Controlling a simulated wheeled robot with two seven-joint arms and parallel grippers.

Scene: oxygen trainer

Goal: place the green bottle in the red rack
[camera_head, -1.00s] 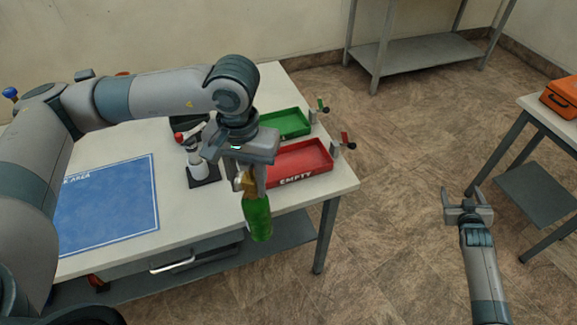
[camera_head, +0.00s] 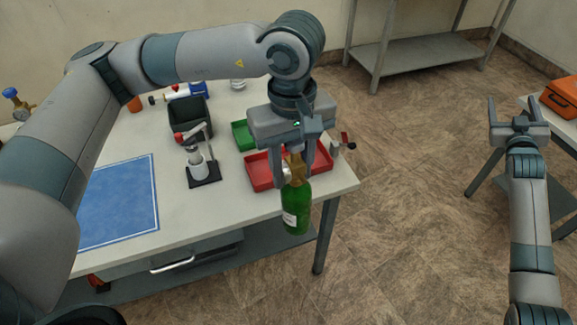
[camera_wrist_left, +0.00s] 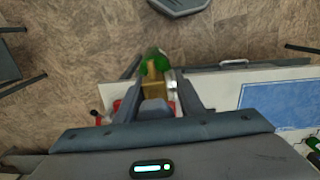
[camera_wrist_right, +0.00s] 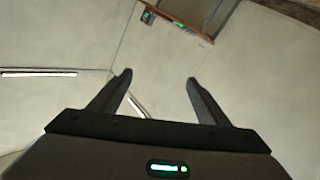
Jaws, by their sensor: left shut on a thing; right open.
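The green bottle (camera_head: 296,208) has a brass valve top and hangs upright in the head view. My left gripper (camera_head: 293,180) is shut on its brass top, in front of the red rack. The bottle also shows in the left wrist view (camera_wrist_left: 154,58) between the fingers. The red rack (camera_head: 258,172) is a shallow red tray on the table's right part, its middle hidden behind my left gripper and the bottle. My right gripper (camera_head: 518,112) is open and empty, out to the right over the floor; its fingers show apart in the right wrist view (camera_wrist_right: 158,85).
A green tray (camera_head: 243,136) sits behind the red one. A dark bin (camera_head: 188,110) and a white device on a black base (camera_head: 203,172) stand to the left. A blue mat (camera_head: 118,200) lies on the table. An orange case (camera_head: 562,97) sits on another table at right.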

